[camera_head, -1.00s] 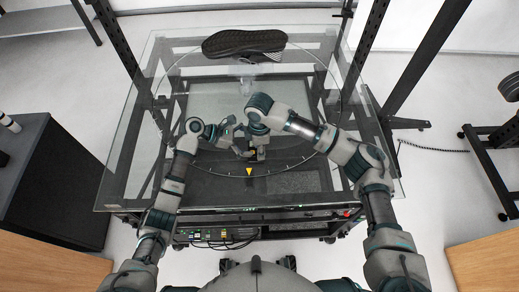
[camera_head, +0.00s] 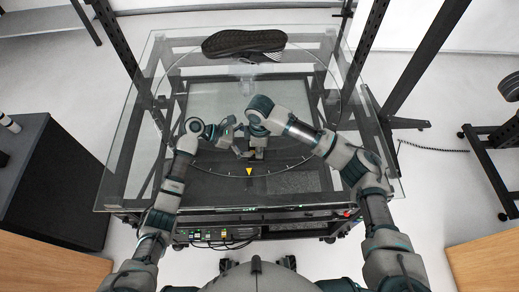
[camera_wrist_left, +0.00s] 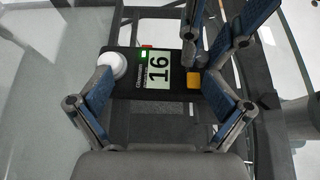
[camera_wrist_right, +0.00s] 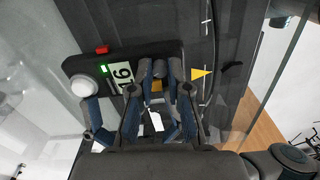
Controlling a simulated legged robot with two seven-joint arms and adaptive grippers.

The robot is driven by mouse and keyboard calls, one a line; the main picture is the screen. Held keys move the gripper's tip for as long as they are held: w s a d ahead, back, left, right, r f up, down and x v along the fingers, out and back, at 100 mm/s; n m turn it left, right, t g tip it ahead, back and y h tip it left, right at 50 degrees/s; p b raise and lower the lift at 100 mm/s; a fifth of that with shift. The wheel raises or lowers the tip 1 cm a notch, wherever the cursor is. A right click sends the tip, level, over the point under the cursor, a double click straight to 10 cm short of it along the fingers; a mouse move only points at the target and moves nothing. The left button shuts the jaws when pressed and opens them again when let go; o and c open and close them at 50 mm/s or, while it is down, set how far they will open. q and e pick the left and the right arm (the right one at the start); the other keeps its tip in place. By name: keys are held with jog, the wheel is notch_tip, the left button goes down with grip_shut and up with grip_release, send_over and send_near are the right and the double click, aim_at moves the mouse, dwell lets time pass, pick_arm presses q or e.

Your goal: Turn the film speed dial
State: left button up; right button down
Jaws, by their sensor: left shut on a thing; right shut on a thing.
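The meter (camera_wrist_right: 84,64) also shows in the right wrist view. My left gripper (camera_wrist_left: 160,78) is shut on the meter's body, one finger by the dome and the other at the opposite end. My right gripper (camera_wrist_right: 160,75) is shut on a small dark round dial (camera_wrist_right: 160,69) beside the screen. In the head view the right gripper (camera_head: 258,146) hides most of the meter. The dial's markings cannot be read.
The meter is over a round glass turntable (camera_head: 215,95) with tick marks and a yellow triangle (camera_head: 249,172). A black shoe (camera_head: 244,43) lies at its far side. Dark frame posts (camera_head: 362,45) rise at the back. Glass in front of the grippers is clear.

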jog(key=shift+s+f+m, duration=0.1)
jog(key=shift+s+m, duration=0.05)
jog(key=shift+m, duration=0.85)
jog(key=shift+a, duration=0.1)
jog(key=c, duration=1.1)
grip_release()
notch_tip(320, 180, up, 12)
jog(key=shift+r, duration=0.1)
